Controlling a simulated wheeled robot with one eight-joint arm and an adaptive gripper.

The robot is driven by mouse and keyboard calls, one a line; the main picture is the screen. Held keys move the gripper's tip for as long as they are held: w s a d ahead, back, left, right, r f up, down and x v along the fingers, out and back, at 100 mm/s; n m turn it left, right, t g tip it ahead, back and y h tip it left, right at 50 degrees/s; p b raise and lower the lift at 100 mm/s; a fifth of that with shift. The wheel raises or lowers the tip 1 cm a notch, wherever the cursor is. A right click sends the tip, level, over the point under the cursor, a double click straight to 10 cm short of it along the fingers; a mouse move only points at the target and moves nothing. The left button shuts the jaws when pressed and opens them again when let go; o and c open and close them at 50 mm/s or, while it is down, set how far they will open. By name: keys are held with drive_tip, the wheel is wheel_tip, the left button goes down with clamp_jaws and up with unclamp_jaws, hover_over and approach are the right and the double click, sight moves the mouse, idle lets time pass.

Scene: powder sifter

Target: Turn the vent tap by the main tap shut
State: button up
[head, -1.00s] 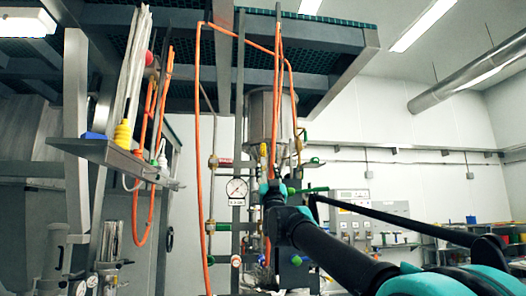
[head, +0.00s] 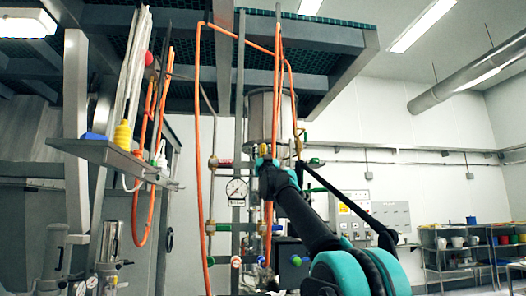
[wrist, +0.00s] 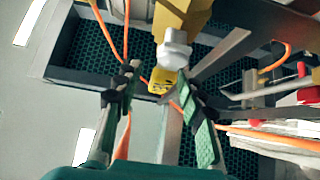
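My gripper (wrist: 158,74) is open in the wrist view, its two dark and green fingers apart. A yellow tap part (wrist: 180,15) with a pale grey knob (wrist: 173,52) and a smaller yellow piece (wrist: 161,80) shows between and beyond the fingertips. I see no clear contact, and cannot tell the gap. In the head view my gripper (head: 263,155) is small and is up at the pipework, just below the steel vessel (head: 262,115). A yellow handle (head: 298,146) shows right of it. I cannot tell for certain which tap is the vent tap.
A red-handled tap (head: 222,162), a gauge (head: 237,189) and a green-handled tap (head: 222,227) stand left of my arm. Orange hoses (head: 199,130) hang close by. A green handle (head: 314,162) sits to the right. A grated platform (head: 330,45) is overhead.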

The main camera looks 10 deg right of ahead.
drive_tip(key=shift+w+r, duration=0.1)
drive_tip(key=shift+r, duration=0.05)
clamp_jaws()
idle(0.4)
